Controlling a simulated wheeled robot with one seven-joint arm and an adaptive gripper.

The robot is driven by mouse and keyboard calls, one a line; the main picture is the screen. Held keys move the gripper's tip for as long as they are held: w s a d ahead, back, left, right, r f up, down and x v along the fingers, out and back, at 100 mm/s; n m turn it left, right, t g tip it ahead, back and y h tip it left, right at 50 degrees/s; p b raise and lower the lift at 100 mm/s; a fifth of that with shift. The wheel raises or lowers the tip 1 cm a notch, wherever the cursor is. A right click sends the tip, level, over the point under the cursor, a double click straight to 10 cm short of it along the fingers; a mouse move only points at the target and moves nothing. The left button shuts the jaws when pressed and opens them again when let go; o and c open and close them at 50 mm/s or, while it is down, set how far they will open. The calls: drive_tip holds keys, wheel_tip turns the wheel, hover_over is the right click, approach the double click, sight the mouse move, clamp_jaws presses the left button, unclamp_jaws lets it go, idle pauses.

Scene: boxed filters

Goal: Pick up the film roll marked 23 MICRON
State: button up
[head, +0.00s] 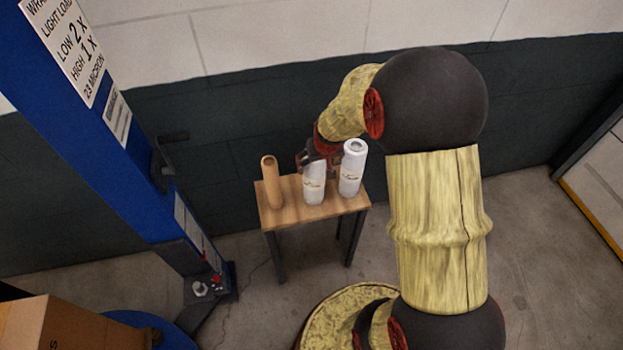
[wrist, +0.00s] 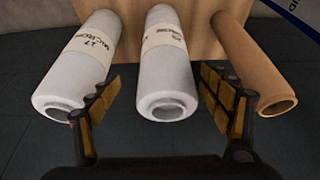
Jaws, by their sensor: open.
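Two white film rolls stand on a small wooden table (head: 284,214). The middle roll (head: 313,190) has a pale label band; in the wrist view this roll (wrist: 167,85) has label writing too blurred to read surely. The other roll (head: 351,172), at right in the head view and at left in the wrist view (wrist: 75,70), has a band that appears to read 17 MICRON. My gripper (head: 318,157) is open at the middle roll. In the wrist view its fingers (wrist: 162,92) stand on either side of that roll, the left one close to the 17 roll.
A bare brown cardboard tube (head: 271,182) stands at the table's left; it is at right in the wrist view (wrist: 250,65). A blue wrapping-machine column (head: 125,150) with a sign including 23 MICRON stands at left. A cardboard box (head: 60,325) is at lower left. A dark wall stands behind.

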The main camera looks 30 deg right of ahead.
sight(314, 178)
drive_tip(key=x, duration=0.2)
drive_tip(key=b+x, duration=0.1)
drive_tip(key=x, duration=0.1)
drive_tip(key=b+x, duration=0.1)
drive_tip(key=x, duration=0.2)
drive_tip(key=shift+w+a, duration=0.1)
drive_tip(key=shift+a, duration=0.3)
drive_tip(key=shift+c, duration=0.5)
drive_tip(key=c, duration=1.9)
clamp_jaws()
drive_tip(key=shift+w+r, duration=0.1)
drive_tip(key=shift+r, duration=0.05)
